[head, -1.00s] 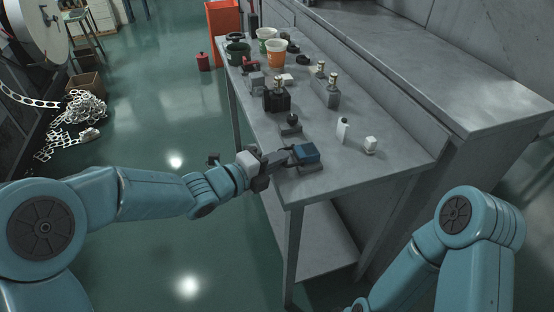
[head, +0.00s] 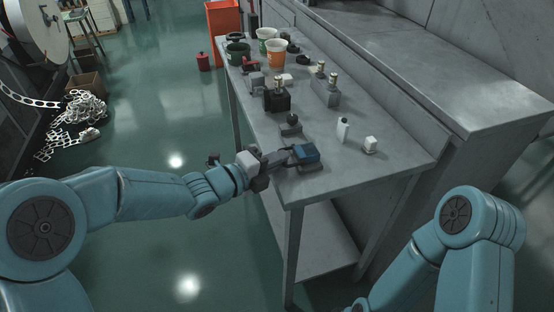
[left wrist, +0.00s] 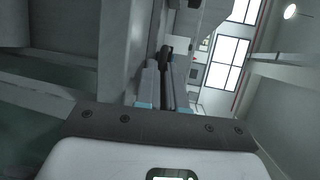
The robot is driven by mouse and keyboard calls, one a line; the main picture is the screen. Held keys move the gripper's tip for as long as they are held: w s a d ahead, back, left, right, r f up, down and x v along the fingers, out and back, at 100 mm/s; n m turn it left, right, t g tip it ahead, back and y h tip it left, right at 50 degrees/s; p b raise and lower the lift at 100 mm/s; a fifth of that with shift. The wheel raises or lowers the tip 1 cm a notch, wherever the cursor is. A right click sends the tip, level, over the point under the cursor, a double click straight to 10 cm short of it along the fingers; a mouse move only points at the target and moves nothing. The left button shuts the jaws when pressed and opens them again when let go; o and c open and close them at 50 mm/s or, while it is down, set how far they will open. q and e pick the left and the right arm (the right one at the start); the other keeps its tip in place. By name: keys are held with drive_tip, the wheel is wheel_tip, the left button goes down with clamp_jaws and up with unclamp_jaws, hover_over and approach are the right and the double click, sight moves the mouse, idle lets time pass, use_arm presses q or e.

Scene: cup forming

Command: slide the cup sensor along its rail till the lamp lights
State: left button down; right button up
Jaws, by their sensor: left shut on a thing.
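A blue block (head: 306,153), which looks like the cup sensor, sits at the table's near left corner on a low grey base. I cannot make out its rail clearly. My left gripper (head: 284,158) reaches in from the left at the table edge, with its fingertips against the block's left side. In the left wrist view the fingers (left wrist: 166,88) are nearly together on a dark, round-ended part (left wrist: 165,54). The block is mostly hidden there. No lit lamp can be made out. My right gripper is out of view; only its arm shows at lower right.
A dark knob on a base (head: 291,122), a white bottle (head: 343,130) and a small white cube (head: 370,144) stand near the block. The table's near right corner is clear.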

use_arm(q)
drive_tip(key=shift+w+a, duration=0.25)
drive_tip(key=shift+w, duration=0.5)
drive_tip(key=shift+w+a, duration=0.25)
drive_tip(key=shift+w, duration=0.5)
drive_tip(key=c, duration=1.5)
unclamp_jaws()
drive_tip(key=shift+s, duration=0.1)
drive_tip(key=v, duration=1.6)
drive_tip(key=shift+s+a+r, duration=0.1)
drive_tip(key=shift+r, duration=0.1)
